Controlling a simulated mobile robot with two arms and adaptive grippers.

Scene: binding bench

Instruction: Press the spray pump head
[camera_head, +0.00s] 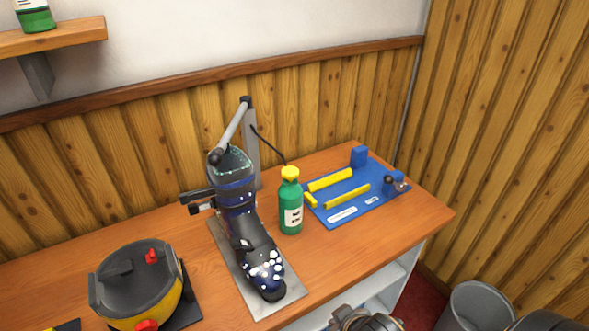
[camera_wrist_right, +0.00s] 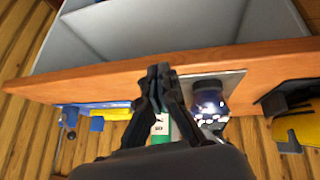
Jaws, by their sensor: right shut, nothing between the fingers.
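A green bottle (camera_head: 291,209) with a white label and a yellow head (camera_head: 290,174) stands upright on the bench beside the ski boot. In the right wrist view the green bottle (camera_wrist_right: 176,131) shows partly behind the fingers; its yellow head is hidden there. My right gripper (camera_wrist_right: 160,72) is shut and empty, with its fingertips over the bench's front edge. In the head view only part of my right arm or gripper shows at the bottom edge, apart from the bottle. My left gripper is not in view.
A ski boot (camera_head: 240,212) stands on a metal plate (camera_head: 222,243) left of the bottle, under a clamp arm (camera_head: 231,128). A blue mat (camera_head: 375,202) with yellow bars lies to the right. A yellow-black pot (camera_head: 137,285) stands front left. Bare bench (camera_head: 330,258) lies before the bottle.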

